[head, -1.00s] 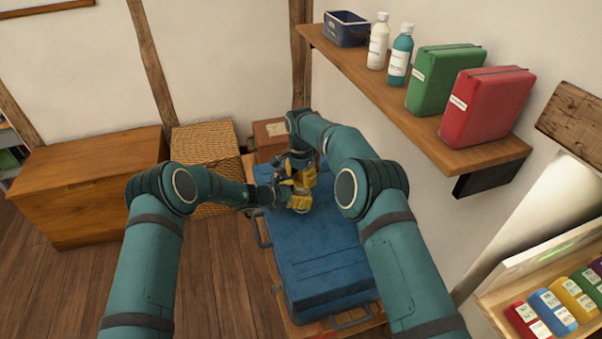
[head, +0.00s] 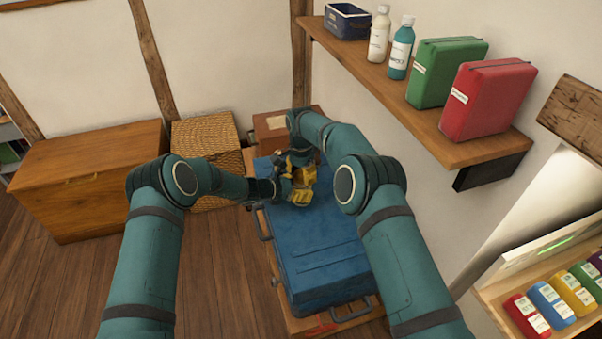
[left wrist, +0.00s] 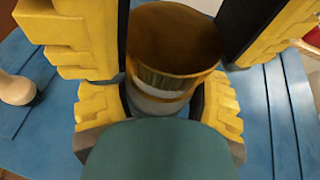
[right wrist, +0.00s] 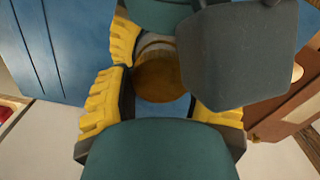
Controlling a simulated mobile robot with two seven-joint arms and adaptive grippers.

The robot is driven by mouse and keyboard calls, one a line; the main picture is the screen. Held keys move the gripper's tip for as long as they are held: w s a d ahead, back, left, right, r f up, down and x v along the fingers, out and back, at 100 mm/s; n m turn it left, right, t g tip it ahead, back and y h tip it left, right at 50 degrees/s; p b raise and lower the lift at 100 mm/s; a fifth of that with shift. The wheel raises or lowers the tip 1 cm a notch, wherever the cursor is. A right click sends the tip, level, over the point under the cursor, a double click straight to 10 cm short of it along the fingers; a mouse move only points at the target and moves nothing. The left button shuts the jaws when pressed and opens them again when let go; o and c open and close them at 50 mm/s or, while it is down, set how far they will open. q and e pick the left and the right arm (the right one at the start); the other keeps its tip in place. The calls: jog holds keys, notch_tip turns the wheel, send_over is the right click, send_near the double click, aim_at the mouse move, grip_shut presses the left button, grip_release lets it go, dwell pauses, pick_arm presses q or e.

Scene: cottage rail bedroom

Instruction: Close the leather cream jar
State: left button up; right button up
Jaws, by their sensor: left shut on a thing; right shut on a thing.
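The leather cream jar (left wrist: 158,100) has a pale, labelled body and a brown round lid (left wrist: 172,38). The lid sits over the body's top; I cannot tell how tightly. My left gripper (left wrist: 160,108) is shut on the jar body. My right gripper (right wrist: 158,108) is shut on the lid, which also shows between its fingers in the right wrist view (right wrist: 156,82). In the head view, the left gripper (head: 284,189) and right gripper (head: 302,172) meet above the far end of the blue case and hide the jar.
The blue case (head: 315,250) lies below on a wooden base, its near part clear. A pale knobbed object (left wrist: 16,90) rests on it. A wicker basket (head: 207,132) and wooden chest (head: 95,180) stand left. A wall shelf (head: 470,160) with bottles and cases juts out right.

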jog(key=shift+f, duration=0.6)
dwell(0.4)
pick_arm(q)
grip_shut()
pick_arm(e)
jog(key=m, duration=0.5)
jog(key=shift+w+a+m, duration=0.1)
jog(key=shift+m, duration=0.2)
jog(key=m, duration=0.4)
jog(key=shift+w, duration=0.1)
jog(key=o, duration=0.8)
